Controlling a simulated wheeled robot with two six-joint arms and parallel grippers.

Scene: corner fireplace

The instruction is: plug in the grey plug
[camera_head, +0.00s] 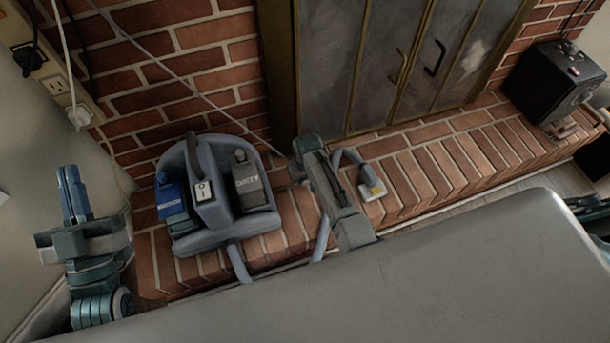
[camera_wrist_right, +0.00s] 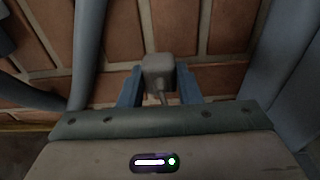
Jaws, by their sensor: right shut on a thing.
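The grey plug (camera_wrist_right: 158,72) is a small block with a short cord stub, between the blue fingers of my right gripper (camera_wrist_right: 160,88) in the right wrist view. In the head view my right gripper (camera_head: 303,150) is over the brick hearth, beside the grey cleaning machine; the plug is hard to make out there. A thin grey cord (camera_head: 190,80) runs from near that gripper to the upper left. A beige outlet strip (camera_head: 45,72) on the left wall has a white plug (camera_head: 79,116) in its lower part and free slots above it. My left gripper (camera_head: 73,188) points up below the strip, fingers together and empty.
The grey cleaning machine (camera_head: 205,225) with a blue bottle (camera_head: 170,198) and a grey tank (camera_head: 248,185) stands on the hearth (camera_head: 440,165). Its hose curves beside my right arm. A black box (camera_head: 550,80) stands far right. A large grey surface (camera_head: 400,285) fills the foreground.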

